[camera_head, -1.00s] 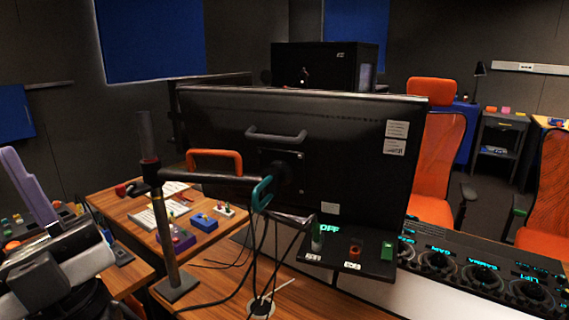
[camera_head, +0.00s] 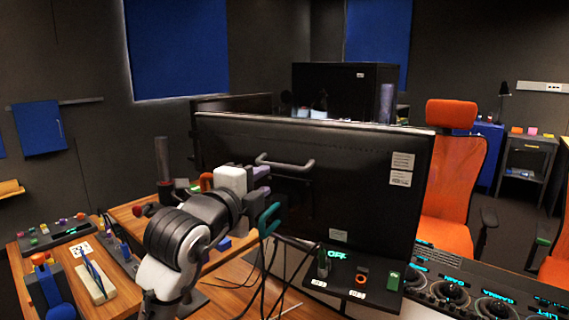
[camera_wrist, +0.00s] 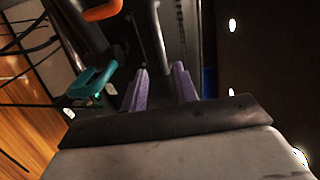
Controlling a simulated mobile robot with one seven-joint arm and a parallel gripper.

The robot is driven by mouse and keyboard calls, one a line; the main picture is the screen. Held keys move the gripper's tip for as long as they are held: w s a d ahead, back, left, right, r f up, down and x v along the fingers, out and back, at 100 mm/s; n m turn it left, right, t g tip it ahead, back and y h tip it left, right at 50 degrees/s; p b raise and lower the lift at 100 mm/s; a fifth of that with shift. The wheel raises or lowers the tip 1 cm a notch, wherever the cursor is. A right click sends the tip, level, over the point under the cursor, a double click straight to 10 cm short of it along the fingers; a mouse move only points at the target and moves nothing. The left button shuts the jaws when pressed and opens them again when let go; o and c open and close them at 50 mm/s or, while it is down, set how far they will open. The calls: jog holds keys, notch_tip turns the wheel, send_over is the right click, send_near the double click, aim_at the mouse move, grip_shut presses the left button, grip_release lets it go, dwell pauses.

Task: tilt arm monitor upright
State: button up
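The arm monitor (camera_head: 350,165) shows its black back in the head view, held on a pole (camera_head: 162,158) at the left. A grey handle (camera_head: 298,166) is fixed on its upper back. An orange handle (camera_head: 206,181) is partly hidden behind my arm. A teal handle (camera_head: 268,217) hangs below. My gripper (camera_head: 262,184) has purple fingers and is left of the grey handle, close to the monitor back. In the wrist view my gripper (camera_wrist: 160,84) is open, its fingers apart and nothing between the tips. The grey handle (camera_wrist: 156,32) lies ahead of the gap, apart from the fingers.
Black cables (camera_head: 268,265) hang beneath the monitor. A shelf with small switches (camera_head: 358,290) sticks out under it. A panel with round dials (camera_head: 455,292) is at the lower right. Orange chairs (camera_head: 448,185) stand behind. A desk with small controls (camera_head: 75,270) is at the left.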

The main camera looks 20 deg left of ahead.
aim_at(283, 168)
jog(key=w+p, duration=0.1)
jog(key=w, duration=0.2)
jog(key=w+p, duration=0.1)
jog(key=w, duration=0.3)
jog(key=w+d+p, duration=0.1)
jog(key=w, duration=0.2)
jog(key=shift+w, duration=0.25)
grip_shut()
